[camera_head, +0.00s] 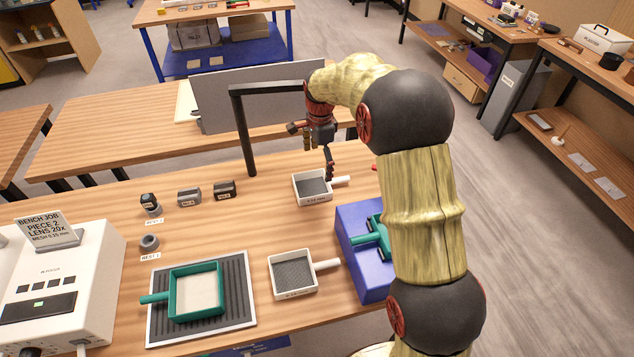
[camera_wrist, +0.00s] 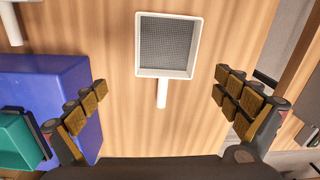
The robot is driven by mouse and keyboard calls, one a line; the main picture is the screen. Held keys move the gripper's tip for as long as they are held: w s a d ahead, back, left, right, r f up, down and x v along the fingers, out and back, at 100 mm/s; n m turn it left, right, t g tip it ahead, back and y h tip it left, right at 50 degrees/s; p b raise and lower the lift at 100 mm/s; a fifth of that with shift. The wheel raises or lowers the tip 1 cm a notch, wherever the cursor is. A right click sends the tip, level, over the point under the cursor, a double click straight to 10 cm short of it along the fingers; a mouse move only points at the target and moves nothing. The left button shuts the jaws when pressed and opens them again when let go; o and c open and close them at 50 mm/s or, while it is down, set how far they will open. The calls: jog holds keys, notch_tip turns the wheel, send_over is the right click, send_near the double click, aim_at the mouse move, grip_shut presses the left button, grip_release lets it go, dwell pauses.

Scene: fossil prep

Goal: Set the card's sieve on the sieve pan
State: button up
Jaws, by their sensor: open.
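A white square sieve (camera_head: 298,198) with grey mesh and a white handle lies on the bench; it also shows in the wrist view (camera_wrist: 142,45), its handle toward me. My gripper (camera_head: 319,158) is open and empty above it; in the wrist view (camera_wrist: 158,92) the fingers are spread either side of the handle line, apart from it. A second white sieve (camera_head: 272,285) lies nearer, its label too small to read. A grey card (camera_head: 47,232) reads piece 2, lens 20x and a mesh size I cannot read surely.
A blue box (camera_head: 349,262) bearing a teal-handled item stands right of the sieves, partly behind my arm. Small dark blocks (camera_head: 190,195) and a white machine (camera_head: 75,290) are at left.

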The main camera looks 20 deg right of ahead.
jog(key=m, duration=0.1)
send_over(317, 189)
jog(key=f, duration=0.5)
jog(key=shift+w+d+f, duration=0.15)
jog(key=shift+w+d, duration=0.05)
jog(key=shift+w, duration=0.1)
jog(key=f, duration=0.3)
jog(key=f+b, duration=0.1)
jog(key=f, duration=0.2)
jog(key=shift+s+a+b, duration=0.15)
jog(key=shift+s+b, duration=0.05)
jog(key=shift+b, duration=0.1)
jog(key=shift+r, duration=0.1)
jog(key=c, duration=0.3)
jog(key=c, duration=0.7)
